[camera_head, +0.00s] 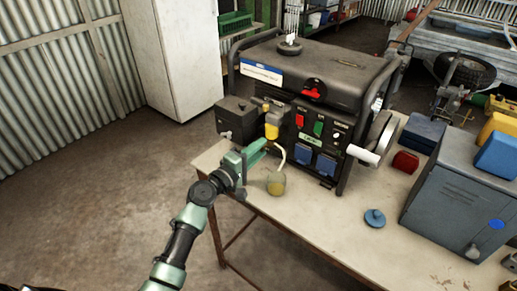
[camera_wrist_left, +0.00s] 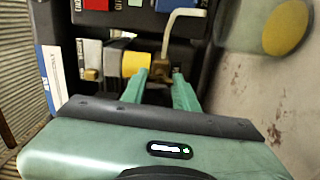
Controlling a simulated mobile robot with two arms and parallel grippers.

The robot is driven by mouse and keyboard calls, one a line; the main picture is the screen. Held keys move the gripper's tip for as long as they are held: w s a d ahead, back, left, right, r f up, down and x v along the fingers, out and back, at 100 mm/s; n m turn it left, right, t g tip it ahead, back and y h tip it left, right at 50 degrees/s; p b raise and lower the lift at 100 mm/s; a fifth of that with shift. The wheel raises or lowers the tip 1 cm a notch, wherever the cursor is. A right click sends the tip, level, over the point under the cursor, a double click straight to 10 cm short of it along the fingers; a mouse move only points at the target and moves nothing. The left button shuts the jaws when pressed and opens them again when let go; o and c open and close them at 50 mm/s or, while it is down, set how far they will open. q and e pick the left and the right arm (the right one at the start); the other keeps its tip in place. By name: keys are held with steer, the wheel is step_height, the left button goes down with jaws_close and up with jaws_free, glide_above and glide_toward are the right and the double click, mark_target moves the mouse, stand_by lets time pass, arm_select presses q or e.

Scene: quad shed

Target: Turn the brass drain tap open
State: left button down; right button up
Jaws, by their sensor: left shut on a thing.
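My left gripper (camera_head: 262,147) reaches in from the left to the front of the black generator (camera_head: 325,75), below the yellow filter bowl (camera_head: 271,130). In the left wrist view its two green fingers (camera_wrist_left: 161,82) are shut around the small brownish brass tap (camera_wrist_left: 159,70), next to the yellow bowl (camera_wrist_left: 135,63). The tap is mostly hidden by the fingers, so its turn angle cannot be told. A pale drain tube (camera_wrist_left: 172,28) bends away from beside it. In the head view the tube (camera_head: 281,156) leads down to a glass jar (camera_head: 276,186) holding some yellow liquid. My right gripper is not in view.
The generator stands on a pale table (camera_head: 330,222). A blue-grey metal box (camera_head: 455,200), a blue round cap (camera_head: 375,218) and a red item (camera_head: 405,161) are to the right. The jar stands close to my gripper. The table's middle front is clear.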

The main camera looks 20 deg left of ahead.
arm_select(q)
steer(key=shift+n, duration=0.3)
stand_by(0.4)
steer(key=c, duration=1.1)
jaws_free()
steer(key=shift+s, duration=0.1)
steer(key=b+v, duration=0.1)
steer(key=v, duration=0.6)
steer(key=shift+s+a, duration=0.15)
steer(key=shift+s, duration=0.15)
